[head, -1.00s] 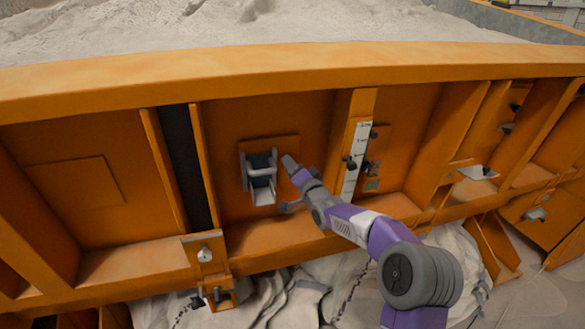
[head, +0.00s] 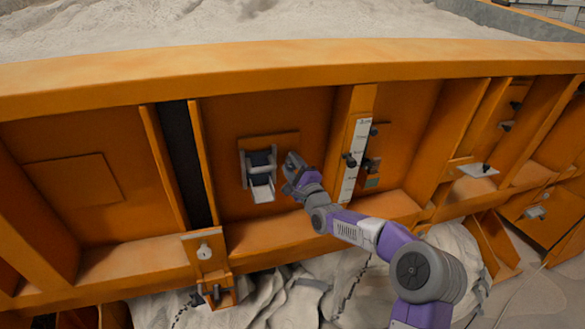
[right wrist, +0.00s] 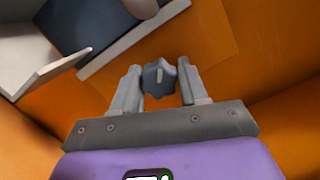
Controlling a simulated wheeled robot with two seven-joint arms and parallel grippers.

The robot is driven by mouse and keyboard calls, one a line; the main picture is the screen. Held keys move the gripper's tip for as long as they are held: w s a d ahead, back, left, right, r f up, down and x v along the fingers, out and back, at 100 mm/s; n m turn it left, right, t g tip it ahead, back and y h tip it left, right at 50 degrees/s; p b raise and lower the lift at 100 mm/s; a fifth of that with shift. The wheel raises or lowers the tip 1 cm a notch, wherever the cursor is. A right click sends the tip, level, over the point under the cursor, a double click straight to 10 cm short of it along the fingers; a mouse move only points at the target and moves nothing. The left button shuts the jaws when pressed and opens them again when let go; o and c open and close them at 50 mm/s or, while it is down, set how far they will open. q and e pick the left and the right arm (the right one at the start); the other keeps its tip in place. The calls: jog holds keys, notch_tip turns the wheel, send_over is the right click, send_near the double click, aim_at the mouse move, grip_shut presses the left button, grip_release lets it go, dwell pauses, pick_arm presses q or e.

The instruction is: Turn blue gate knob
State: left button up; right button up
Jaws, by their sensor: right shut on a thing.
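The gate knob (right wrist: 159,77) is a small grey-blue lobed knob with a pale mark on its face, in the right wrist view. My right gripper (right wrist: 160,88) has one finger on each side of it and is shut on it. In the head view my right gripper (head: 291,165) is at the orange wall, just right of the small gate (head: 260,160); it hides the knob there. The gate has a dark blue plate, a grey frame and a pale chute (head: 262,190) below. My left gripper is not in view.
The orange sandbed wall has upright ribs (head: 358,140) on both sides of the gate. A white scale strip (head: 355,155) with dark knobs stands right of my gripper. An orange ledge (head: 270,228) runs below. Pale sand (head: 220,22) lies behind the top rim.

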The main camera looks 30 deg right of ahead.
jog(key=m+b, duration=0.2)
jog(key=m, duration=0.2)
jog(key=shift+d+f+h, duration=0.1)
jog(key=shift+f+h, duration=0.05)
jog(key=shift+h, duration=0.25)
jog(key=shift+m+t+h+b, duration=0.5)
jog(key=shift+m+b, duration=1.3)
jog(key=shift+m, duration=1)
jog(key=o, duration=1)
jog(key=shift+a, duration=0.2)
jog(key=v, duration=0.7)
jog(key=shift+s, duration=0.25)
